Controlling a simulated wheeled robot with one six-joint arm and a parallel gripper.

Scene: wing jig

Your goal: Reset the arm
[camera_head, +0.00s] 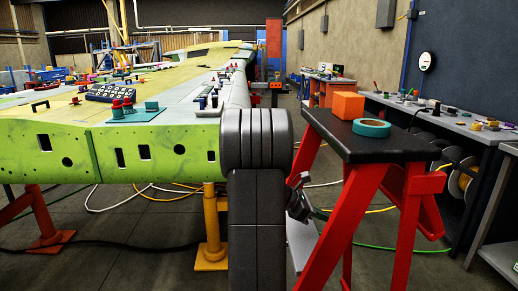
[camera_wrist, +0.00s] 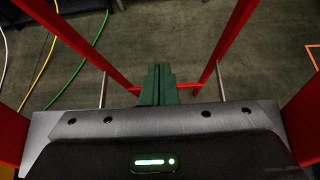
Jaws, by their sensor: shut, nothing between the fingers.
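In the wrist view, my gripper (camera_wrist: 158,76) is shut, its two dark green fingers together with nothing between them. It points toward the bare grey floor between the red legs (camera_wrist: 233,45) of a stand. In the head view, my dark grey arm stands upright near the middle and hides part of the green wing panel's end. A dark part of the arm's end shows just left of the red-legged stand (camera_head: 372,222).
An orange block (camera_head: 348,105) and a teal tape roll (camera_head: 371,128) lie on the stand's black top (camera_head: 405,146). The green wing panel (camera_head: 50,150) fills the left. A workbench (camera_head: 465,125) runs along the right wall. Cables cross the floor.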

